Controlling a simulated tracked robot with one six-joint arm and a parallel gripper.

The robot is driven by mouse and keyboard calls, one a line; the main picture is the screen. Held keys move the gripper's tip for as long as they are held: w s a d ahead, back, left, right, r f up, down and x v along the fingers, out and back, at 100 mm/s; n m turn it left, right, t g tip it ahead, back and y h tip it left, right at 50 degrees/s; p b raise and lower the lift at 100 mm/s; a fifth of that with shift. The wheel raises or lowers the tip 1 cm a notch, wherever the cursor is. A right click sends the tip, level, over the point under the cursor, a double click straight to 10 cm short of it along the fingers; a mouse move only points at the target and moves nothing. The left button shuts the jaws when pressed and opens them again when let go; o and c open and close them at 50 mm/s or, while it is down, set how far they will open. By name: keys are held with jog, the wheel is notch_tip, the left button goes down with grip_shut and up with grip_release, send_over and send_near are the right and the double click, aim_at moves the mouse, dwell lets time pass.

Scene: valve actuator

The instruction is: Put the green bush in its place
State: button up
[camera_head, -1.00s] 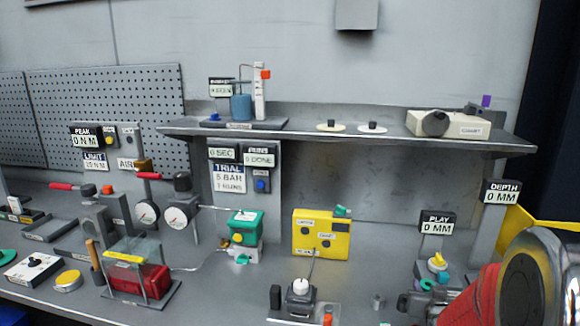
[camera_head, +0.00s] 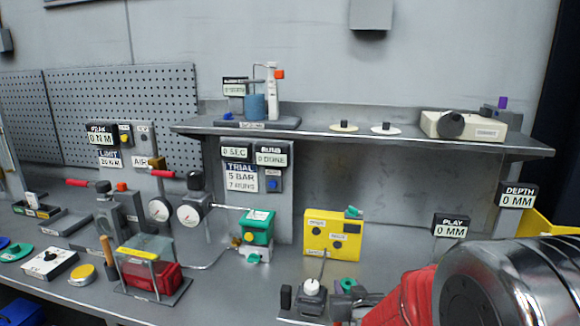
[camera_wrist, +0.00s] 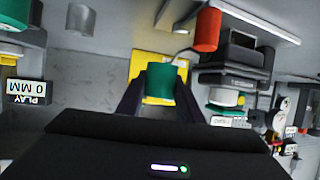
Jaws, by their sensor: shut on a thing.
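The green bush (camera_wrist: 167,78) is a short green cylinder between the two dark fingers of my gripper (camera_wrist: 162,92) in the wrist view. My gripper is shut on it. In the head view my gripper (camera_head: 346,298) is low at the front of the bench, with the green bush (camera_head: 348,284) at its tip. The yellow box (camera_head: 333,233) with dark round spots stands behind it and also shows behind the bush in the wrist view (camera_wrist: 150,63). Where the bush belongs is not clear from these frames.
A small dark fixture with a white knob (camera_head: 312,287) stands just left of my gripper. A green-topped unit (camera_head: 257,228) stands further left. The PLAY display (camera_head: 451,226) is to the right; my arm hides the bench below it. A shelf (camera_head: 400,142) runs above.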

dwell(0.5)
jog(key=d+m+h, duration=0.1)
jog(key=d, duration=0.4)
jog(key=s+d+m+h, duration=0.1)
jog(key=d, duration=0.4)
jog(key=d+h, duration=0.1)
jog(key=d, duration=0.4)
jog(key=shift+s+m, duration=0.25)
jog(key=shift+m, duration=0.15)
jog(key=s+d+r+m+h, duration=0.1)
jog(key=s+d, duration=0.5)
jog(key=d, duration=0.5)
jog(key=s+d+r+m+g+h, duration=0.1)
jog(key=s+d, duration=0.5)
jog(key=d, duration=0.5)
jog(key=s+d+r+h, duration=0.1)
jog(key=s+d, duration=0.4)
jog(key=d, duration=0.7)
jog(key=shift+s+r+m+g, duration=0.2)
jog(key=shift+s+m+g, duration=0.1)
jog(key=shift+s+m, duration=0.1)
jog(key=shift+d, duration=0.1)
jog(key=shift+f, duration=2.55)
